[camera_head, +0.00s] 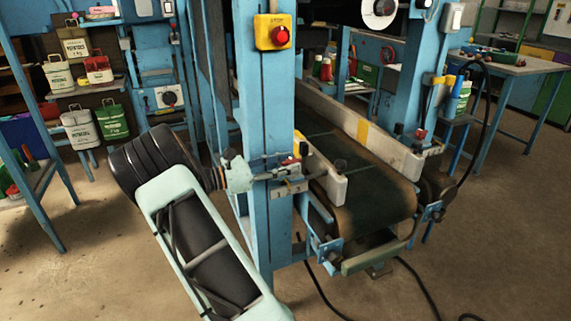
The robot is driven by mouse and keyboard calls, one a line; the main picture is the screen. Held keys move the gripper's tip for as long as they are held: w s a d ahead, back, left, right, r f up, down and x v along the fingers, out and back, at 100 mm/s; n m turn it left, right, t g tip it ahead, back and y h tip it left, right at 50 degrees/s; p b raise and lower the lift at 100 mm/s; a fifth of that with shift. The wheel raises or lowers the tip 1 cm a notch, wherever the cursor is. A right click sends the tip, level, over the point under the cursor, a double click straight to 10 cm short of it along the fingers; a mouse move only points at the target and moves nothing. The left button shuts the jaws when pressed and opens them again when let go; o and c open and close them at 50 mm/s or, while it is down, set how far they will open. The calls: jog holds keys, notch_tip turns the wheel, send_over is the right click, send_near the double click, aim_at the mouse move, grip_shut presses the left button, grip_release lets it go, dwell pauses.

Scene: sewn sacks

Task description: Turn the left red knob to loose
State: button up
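A small red knob (303,149) sits at the left side of the conveyor, just right of the blue post. It is small and partly crowded by metal fittings. Another red knob (421,134) sits at the conveyor's right side. My arm comes up from the bottom, and its dark end reaches the left side of the post. The knob's setting cannot be read.
The blue post (264,110) carries a yellow box (273,32) with a red button. The conveyor belt (365,190) runs back behind it. A black cable (418,285) lies on the floor at the front. Shelves with sacks (80,128) stand at left. The right floor is clear.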

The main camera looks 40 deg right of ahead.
jog(key=c, duration=0.9)
jog(key=shift+o, duration=0.2)
